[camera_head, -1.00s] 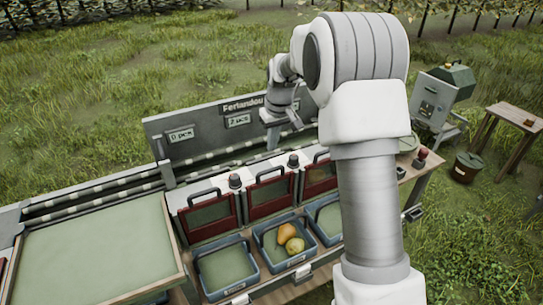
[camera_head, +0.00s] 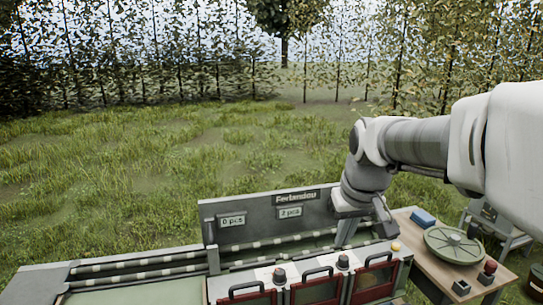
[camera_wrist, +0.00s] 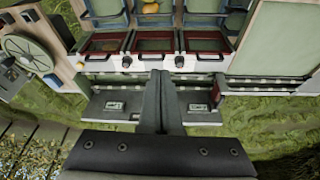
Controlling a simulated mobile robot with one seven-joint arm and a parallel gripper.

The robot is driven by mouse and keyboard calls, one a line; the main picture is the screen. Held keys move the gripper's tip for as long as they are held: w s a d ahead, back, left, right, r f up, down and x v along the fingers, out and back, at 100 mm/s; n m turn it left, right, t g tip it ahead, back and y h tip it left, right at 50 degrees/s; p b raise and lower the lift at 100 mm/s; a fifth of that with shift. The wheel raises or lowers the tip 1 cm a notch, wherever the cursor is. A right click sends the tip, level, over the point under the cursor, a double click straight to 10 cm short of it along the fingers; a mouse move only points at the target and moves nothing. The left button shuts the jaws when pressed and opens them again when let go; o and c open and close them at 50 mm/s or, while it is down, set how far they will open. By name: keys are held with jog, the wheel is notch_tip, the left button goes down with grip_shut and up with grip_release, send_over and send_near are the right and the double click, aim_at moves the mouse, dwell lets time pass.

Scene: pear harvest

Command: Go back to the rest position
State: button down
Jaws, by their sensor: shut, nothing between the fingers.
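My arm reaches in from the right in the head view. My gripper (camera_head: 385,228) hangs over the right part of the sorting station, by the right end of its grey sign panel (camera_head: 258,225). It is small and partly turned away there. In the wrist view the two dark fingers of my gripper (camera_wrist: 160,76) are together, with nothing between them. They point toward the red-framed flaps (camera_wrist: 150,42) and appear clear of them.
A pear (camera_wrist: 150,8) lies in a bin at the wrist view's top. Open grass (camera_head: 150,165) lies behind the station.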

jog(key=s+f+m+t, duration=0.1)
jog(key=s+f, duration=0.1)
jog(key=s, duration=1.6)
jog(key=shift+m+t, duration=0.3)
jog(key=shift+t, duration=0.1)
